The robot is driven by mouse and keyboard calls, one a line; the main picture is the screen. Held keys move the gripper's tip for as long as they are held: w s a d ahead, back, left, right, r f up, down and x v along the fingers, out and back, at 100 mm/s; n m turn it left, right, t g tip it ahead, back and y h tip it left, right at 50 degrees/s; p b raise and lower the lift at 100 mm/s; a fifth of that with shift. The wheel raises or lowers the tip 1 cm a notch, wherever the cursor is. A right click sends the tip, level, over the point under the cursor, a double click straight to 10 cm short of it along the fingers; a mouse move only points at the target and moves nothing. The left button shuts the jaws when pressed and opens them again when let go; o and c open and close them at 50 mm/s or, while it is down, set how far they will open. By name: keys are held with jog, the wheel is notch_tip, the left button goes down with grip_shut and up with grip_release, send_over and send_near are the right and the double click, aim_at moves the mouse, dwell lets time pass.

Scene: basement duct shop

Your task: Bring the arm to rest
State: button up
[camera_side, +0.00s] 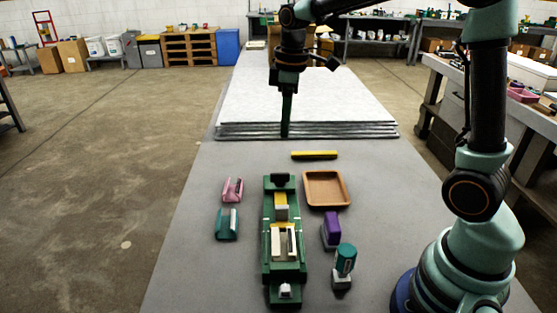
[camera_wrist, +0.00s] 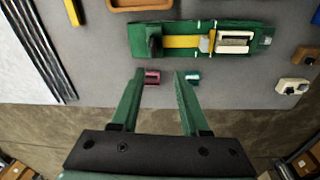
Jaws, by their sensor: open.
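My gripper (camera_side: 285,133) hangs pointing down in front of the sheet stack, above the grey table, in the side view. In the wrist view its two green fingers (camera_wrist: 159,74) are spread apart with nothing held between them. A small pink channel piece (camera_wrist: 152,78) shows between the fingertips there, lying on the table well below. My arm reaches in from the right in the side view, raised clear of the table objects.
A green fixture (camera_side: 268,243) stands mid-table. Pink (camera_side: 232,190) and teal (camera_side: 227,224) pieces lie left of it. A brown tray (camera_side: 309,204), purple-topped item (camera_side: 331,230) and teal-topped item (camera_side: 345,262) are right. A yellow bar (camera_side: 315,155) lies before the sheet stack (camera_side: 350,131).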

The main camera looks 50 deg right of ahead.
jog(key=s+a+r+m+t, duration=0.2)
jog(key=s+m, duration=0.5)
jog(key=s, duration=0.6)
jog(key=a+t, duration=0.1)
jog(key=t, duration=0.1)
jog(key=shift+s+a+t, duration=0.2)
jog(key=shift+s+t, duration=0.1)
